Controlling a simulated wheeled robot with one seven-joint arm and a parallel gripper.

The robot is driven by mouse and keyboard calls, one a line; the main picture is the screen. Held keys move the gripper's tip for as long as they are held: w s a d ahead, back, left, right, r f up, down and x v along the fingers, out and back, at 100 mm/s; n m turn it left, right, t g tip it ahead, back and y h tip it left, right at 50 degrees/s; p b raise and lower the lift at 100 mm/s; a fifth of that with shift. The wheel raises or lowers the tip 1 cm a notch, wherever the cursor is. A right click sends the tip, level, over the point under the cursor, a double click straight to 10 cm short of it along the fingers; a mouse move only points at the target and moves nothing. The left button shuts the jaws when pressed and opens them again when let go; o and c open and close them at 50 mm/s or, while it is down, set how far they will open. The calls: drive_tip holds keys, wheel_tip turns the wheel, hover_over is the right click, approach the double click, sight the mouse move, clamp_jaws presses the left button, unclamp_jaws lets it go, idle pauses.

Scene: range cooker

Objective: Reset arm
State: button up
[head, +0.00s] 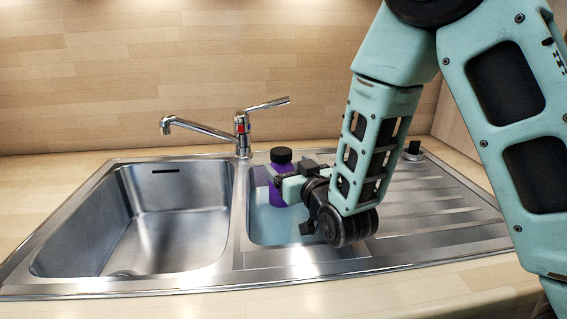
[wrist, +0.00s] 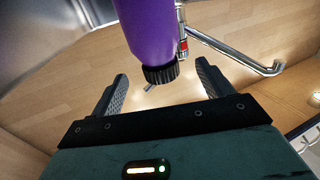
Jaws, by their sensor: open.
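My gripper (wrist: 160,88) is open, its two dark fingers spread apart in the wrist view. A purple bottle with a black cap (wrist: 147,40) shows just beyond and between the fingers, with clear gaps to both. In the head view the purple bottle (head: 287,193) stands upright in the small right basin of the sink, partly hidden by my gripper. I cannot tell whether the gripper touches it. My arm comes down from the upper right.
The steel sink has a large empty left basin (head: 170,222) and a small basin (head: 265,225). A chrome faucet (head: 241,133) stands behind them, its spout pointing left. A ridged drainboard (head: 430,205) lies to the right, with a small dark-topped object (head: 413,151) at its back. A wooden wall stands behind.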

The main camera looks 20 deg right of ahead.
drive_tip(key=shift+s, duration=0.35)
